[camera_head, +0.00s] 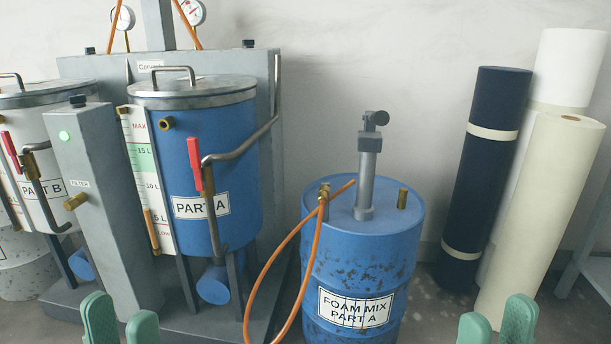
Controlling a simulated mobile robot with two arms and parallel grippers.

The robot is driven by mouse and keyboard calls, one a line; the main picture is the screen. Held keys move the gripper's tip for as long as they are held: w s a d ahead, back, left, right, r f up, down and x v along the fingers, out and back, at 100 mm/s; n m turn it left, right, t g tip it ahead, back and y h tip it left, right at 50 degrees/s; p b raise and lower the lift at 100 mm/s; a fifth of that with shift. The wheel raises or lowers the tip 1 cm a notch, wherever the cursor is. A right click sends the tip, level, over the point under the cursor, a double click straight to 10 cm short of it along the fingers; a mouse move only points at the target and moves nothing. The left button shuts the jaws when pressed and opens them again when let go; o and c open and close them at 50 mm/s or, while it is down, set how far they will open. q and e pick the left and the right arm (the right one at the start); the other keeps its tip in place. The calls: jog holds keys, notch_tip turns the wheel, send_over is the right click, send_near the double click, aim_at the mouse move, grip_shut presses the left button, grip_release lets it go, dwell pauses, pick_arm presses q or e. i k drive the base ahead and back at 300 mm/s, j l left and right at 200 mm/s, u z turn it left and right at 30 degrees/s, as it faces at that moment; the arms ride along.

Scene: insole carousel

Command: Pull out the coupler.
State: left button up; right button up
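My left gripper (120,307) shows as two green fingertips at the bottom left, apart and empty. My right gripper (497,310) shows as two green fingertips at the bottom right, apart and empty. Both grippers are clear of the drum and coupler.
A grey pump (367,175) and a second brass fitting (402,198) stand on the drum. The blue "PART A" tank (222,145) with a red-handled valve (195,163) is at left. Dark (482,165) and cream rolls (541,215) lean at right.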

aim_at(323, 196)
jog(key=i+j+z, duration=0.1)
jog(key=j, duration=0.2)
jog(key=i+j, duration=0.2)
jog(key=j, duration=0.15)
jog(key=i+j+z, duration=0.15)
jog(key=j, duration=0.15)
jog(key=i+j+z, duration=0.1)
jog(key=j, duration=0.25)
